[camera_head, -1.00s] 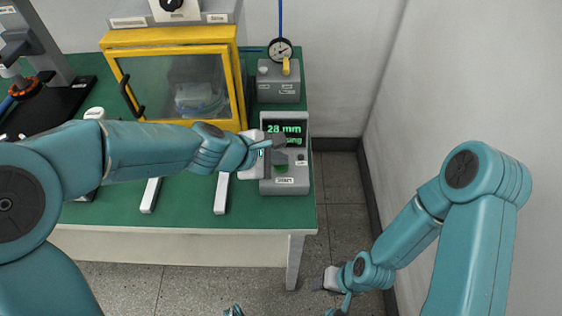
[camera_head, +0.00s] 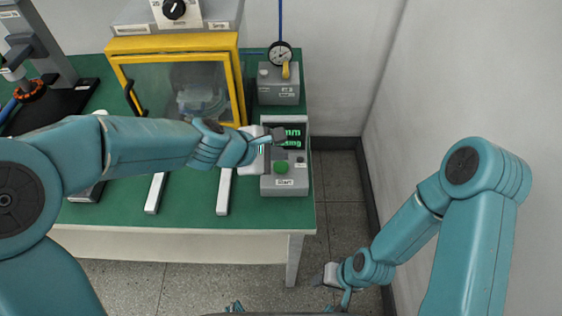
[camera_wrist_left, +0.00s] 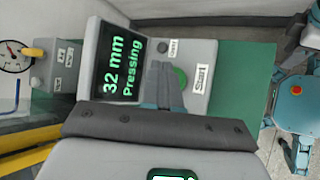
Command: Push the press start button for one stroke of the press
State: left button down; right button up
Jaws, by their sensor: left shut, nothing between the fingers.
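The grey control box (camera_head: 284,187) sits at the right end of the green bench. Its round green start button (camera_head: 281,167) is above the "Start" label and is uncovered in the head view. In the left wrist view the green button (camera_wrist_left: 181,76) is partly hidden behind my fingers. My left gripper (camera_head: 278,134) is shut and empty, raised over the box and partly covering the display (camera_head: 295,137). The display reads "32 mm Pressing" in the left wrist view (camera_wrist_left: 118,63). My right gripper (camera_head: 320,280) hangs low over the floor at the right, its fingers too small to judge.
The yellow-framed press enclosure (camera_head: 175,44) with a clear door stands left of the box. A grey unit (camera_head: 278,93) with a yellow lever and a dial gauge (camera_head: 280,54) is behind it. White rails (camera_head: 223,192) lie on the bench. The wall is close on the right.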

aim_at(278, 169)
pick_arm(q)
notch_tip(278, 169, up, 4)
jog(key=p, duration=0.3)
jog(key=shift+r, duration=0.2)
jog(key=shift+f, duration=0.1)
dwell(0.5)
